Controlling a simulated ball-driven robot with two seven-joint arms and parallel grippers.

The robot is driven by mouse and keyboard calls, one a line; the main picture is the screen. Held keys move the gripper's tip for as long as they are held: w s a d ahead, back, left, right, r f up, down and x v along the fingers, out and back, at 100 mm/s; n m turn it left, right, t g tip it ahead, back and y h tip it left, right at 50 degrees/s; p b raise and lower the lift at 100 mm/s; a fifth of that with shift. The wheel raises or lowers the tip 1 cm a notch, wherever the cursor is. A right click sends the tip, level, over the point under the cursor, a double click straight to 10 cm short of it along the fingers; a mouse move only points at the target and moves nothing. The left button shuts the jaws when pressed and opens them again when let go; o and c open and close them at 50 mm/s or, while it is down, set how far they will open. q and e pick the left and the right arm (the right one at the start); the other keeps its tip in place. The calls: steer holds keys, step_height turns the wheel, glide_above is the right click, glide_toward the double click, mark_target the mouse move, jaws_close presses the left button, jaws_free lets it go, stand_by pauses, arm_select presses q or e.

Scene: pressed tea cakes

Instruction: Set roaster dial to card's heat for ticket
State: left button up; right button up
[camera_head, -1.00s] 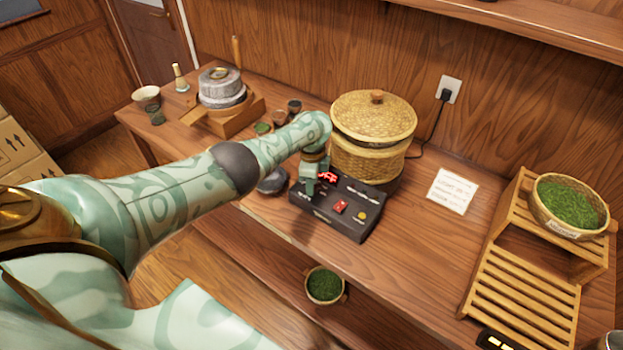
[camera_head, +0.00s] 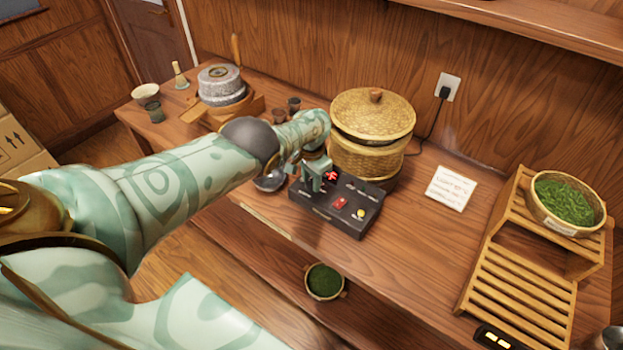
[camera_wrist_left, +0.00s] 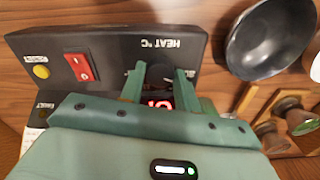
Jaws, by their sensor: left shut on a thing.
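The roaster's black control box (camera_head: 345,210) sits on the table in front of the woven steamer. In the left wrist view the box (camera_wrist_left: 110,50) shows upside-down "HEAT °C" lettering and a dark dial (camera_wrist_left: 160,74). My left gripper (camera_head: 316,182) is at the box's left part; in the left wrist view its fingers (camera_wrist_left: 160,82) are shut on the dial, one on each side. Red display digits (camera_wrist_left: 160,103) are partly hidden by the gripper and unreadable. The white card (camera_head: 451,188) lies right of the box, its writing too small to read. My right gripper is not in view.
The woven steamer (camera_head: 368,150) stands close behind the box. A dark bowl (camera_wrist_left: 268,40) is near the dial side. A slatted rack (camera_head: 520,290) with a leaf basket (camera_head: 563,203) stands at right. A stone mill (camera_head: 220,88) is at back left.

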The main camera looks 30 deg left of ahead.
mark_target(311, 183)
arm_select(q)
steer(key=shift+n, duration=1.2)
steer(key=o, duration=1)
steer(key=shift+r, duration=0.15)
step_height(311, 183, up, 16)
steer(key=p, duration=1.4)
steer(key=shift+p, duration=0.35)
